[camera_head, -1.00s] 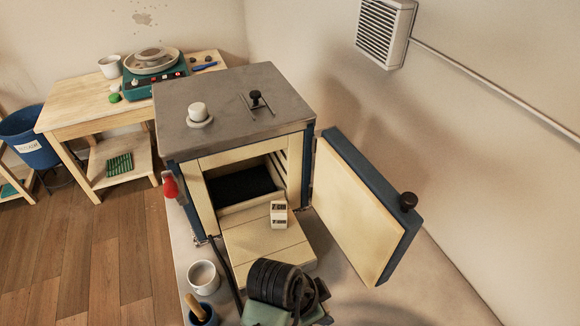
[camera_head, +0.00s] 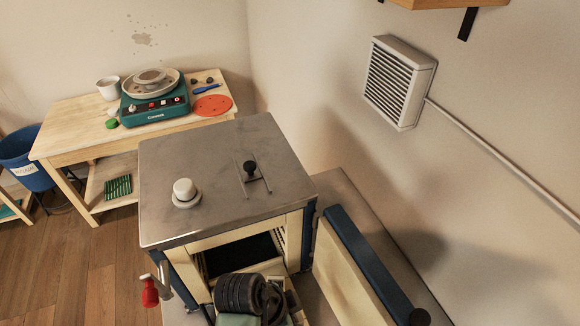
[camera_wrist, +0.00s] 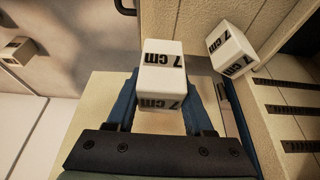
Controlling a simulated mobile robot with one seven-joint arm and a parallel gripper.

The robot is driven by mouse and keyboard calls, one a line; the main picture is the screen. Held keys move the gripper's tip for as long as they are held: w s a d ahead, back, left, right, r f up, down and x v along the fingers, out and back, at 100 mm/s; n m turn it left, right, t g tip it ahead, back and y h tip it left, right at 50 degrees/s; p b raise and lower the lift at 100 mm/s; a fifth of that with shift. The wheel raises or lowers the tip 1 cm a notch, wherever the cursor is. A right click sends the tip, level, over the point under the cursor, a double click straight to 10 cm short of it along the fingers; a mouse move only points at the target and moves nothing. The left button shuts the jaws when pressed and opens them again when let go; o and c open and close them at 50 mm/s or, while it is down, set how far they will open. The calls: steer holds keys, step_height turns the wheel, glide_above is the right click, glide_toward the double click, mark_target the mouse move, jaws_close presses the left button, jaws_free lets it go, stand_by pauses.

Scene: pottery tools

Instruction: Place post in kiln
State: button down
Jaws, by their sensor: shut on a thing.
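A white post (camera_wrist: 162,68) marked "7 cm" is held between the blue fingers of my gripper (camera_wrist: 164,100) in the wrist view. A second white "7 cm" post (camera_wrist: 232,50) stands to the right of it, apart from it, by cream kiln brick. A third small block (camera_wrist: 15,50) with dark print lies at the left edge on a grey surface. The kiln (camera_head: 222,165) stands with its door (camera_head: 350,265) swung open to the right. In the head view my dark wrist is in front of the kiln mouth and hides the held post.
The slotted inner kiln wall (camera_wrist: 295,115) is close on the right in the wrist view. A red-handled latch (camera_head: 150,291) sticks out at the kiln's front left. A white knob (camera_head: 184,191) and a black-knobbed slide (camera_head: 250,168) are on the kiln top.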

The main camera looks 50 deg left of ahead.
steer(key=shift+f+p, duration=0.35)
steer(key=shift+f, duration=2.55)
steer(key=shift+f, duration=0.1)
steer(key=shift+c, duration=1.4)
jaws_free()
steer(key=b+v, duration=0.1)
steer(key=v, duration=1.1)
